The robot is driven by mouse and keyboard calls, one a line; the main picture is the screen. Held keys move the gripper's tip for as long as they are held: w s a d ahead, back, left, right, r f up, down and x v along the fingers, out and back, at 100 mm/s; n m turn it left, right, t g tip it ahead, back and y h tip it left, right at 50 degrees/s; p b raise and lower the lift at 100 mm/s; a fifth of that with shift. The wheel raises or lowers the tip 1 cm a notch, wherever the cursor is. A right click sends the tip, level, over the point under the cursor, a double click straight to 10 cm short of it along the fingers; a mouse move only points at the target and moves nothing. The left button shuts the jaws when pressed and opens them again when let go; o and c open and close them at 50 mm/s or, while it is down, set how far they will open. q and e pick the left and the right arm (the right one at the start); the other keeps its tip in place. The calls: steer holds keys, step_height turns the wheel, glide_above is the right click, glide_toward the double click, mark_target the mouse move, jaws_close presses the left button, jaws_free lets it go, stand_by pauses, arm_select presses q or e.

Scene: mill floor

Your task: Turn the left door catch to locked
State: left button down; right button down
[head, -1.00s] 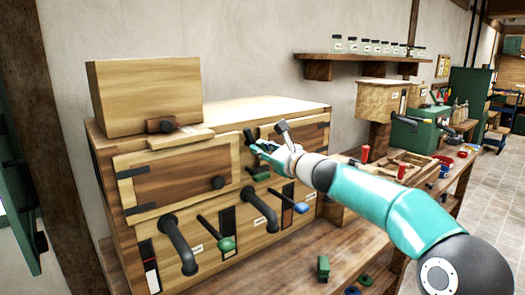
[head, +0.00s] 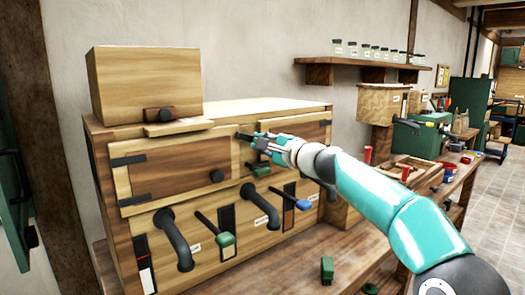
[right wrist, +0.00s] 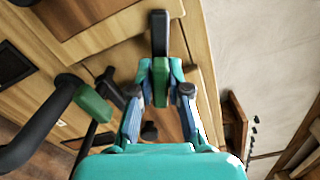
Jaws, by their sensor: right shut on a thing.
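The wooden cabinet (head: 110,200) has a left door (head: 180,165) with dark hinges and a dark round knob (head: 217,176); that door looks closed. A dark catch (head: 243,137) sits on the cabinet front near the door's upper right corner. In the right wrist view the catch shows as a black bar (right wrist: 159,32) with a green end piece (right wrist: 160,82). My right gripper (head: 264,144) is shut on that green piece, one finger on each side. In the head view the fingers hide part of the catch, which lies nearly level. My left gripper is not in view.
Below are bent dark pipes (head: 172,240), a green-handled lever (head: 225,239) and a blue-handled lever (head: 303,204). A dark fitting (head: 258,170) sits just under my gripper. A wooden box (head: 150,80) stands on top. A green block (head: 326,270) lies on the bench.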

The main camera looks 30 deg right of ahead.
steer(key=shift+w+a+f+n+b, duration=0.15)
steer(key=shift+n+b, duration=0.15)
steer(key=shift+n, duration=0.4)
steer(key=shift+s+f+n+b, duration=0.15)
steer(key=shift+n+b, duration=0.2)
steer(key=shift+n, duration=0.35)
steer(key=shift+w+a+f+n+b, duration=0.15)
steer(key=shift+n+b, duration=0.15)
steer(key=shift+n, duration=0.4)
steer(key=shift+d, duration=0.1)
steer(key=c, duration=1.1)
jaws_free()
steer(key=shift+r, duration=0.1)
steer(key=shift+c, duration=0.2)
steer(key=shift+s+d+r, duration=0.1)
steer(key=shift+s+r, duration=0.05)
steer(key=shift+s, duration=0.05)
steer(key=s, duration=1.1)
steer(key=shift+s+d, duration=0.4)
steer(key=shift+d, duration=0.05)
